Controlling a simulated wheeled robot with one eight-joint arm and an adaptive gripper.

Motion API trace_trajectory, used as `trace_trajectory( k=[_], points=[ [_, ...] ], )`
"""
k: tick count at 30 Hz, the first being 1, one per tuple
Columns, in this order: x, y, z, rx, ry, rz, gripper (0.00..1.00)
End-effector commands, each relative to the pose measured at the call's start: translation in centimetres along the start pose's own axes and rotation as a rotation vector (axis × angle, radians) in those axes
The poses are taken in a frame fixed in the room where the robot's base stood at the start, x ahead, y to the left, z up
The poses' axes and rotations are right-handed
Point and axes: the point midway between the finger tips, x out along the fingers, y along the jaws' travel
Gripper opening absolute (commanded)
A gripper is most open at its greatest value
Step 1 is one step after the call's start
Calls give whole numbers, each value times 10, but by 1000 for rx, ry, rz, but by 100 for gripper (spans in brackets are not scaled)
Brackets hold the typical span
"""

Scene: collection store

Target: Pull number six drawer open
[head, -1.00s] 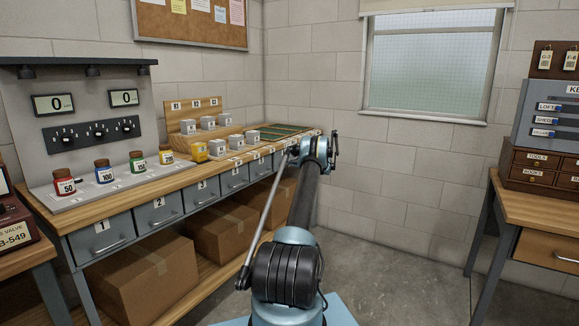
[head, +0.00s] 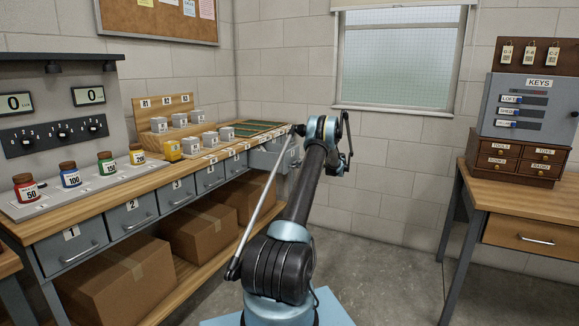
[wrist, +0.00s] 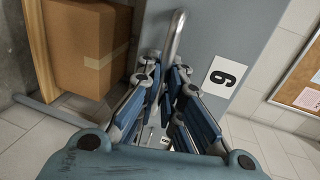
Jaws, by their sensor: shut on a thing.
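The number six drawer has a grey front (wrist: 235,35) with a white label (wrist: 222,77) that appears turned over in the wrist view. Its metal bar handle (wrist: 177,36) runs down between my fingers. My gripper (wrist: 165,72) is shut on that handle. In the head view the drawer (head: 266,160) is at the far end of the bench row and stands out from the bench front. My arm hides part of it and my fingers there.
The other drawers, such as number one (head: 72,248), look closed. Cardboard boxes (head: 120,280) sit on the shelf below. Jars and blocks stand on the benchtop (head: 110,212). A desk (head: 535,204) is at right, with clear floor (head: 390,260) between.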

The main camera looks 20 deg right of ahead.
Motion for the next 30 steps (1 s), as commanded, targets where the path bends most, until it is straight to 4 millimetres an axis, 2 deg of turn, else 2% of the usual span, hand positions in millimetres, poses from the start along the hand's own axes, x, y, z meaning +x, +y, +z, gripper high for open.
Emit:
trace_trajectory(
  k=[3, 9, 21, 22, 23, 30],
  points=[
    [-13, 4, 1, 0, -2, 2, 0],
    [-25, 7, 1, 0, -2, 2, 0],
    [-26, 7, 1, 0, -3, 2, 0],
    [-26, 7, 1, 0, -3, 2, 11],
    [-26, 7, 1, 0, -3, 2, 17],
    [-26, 6, 1, 0, -2, 1, 17]
  ],
)
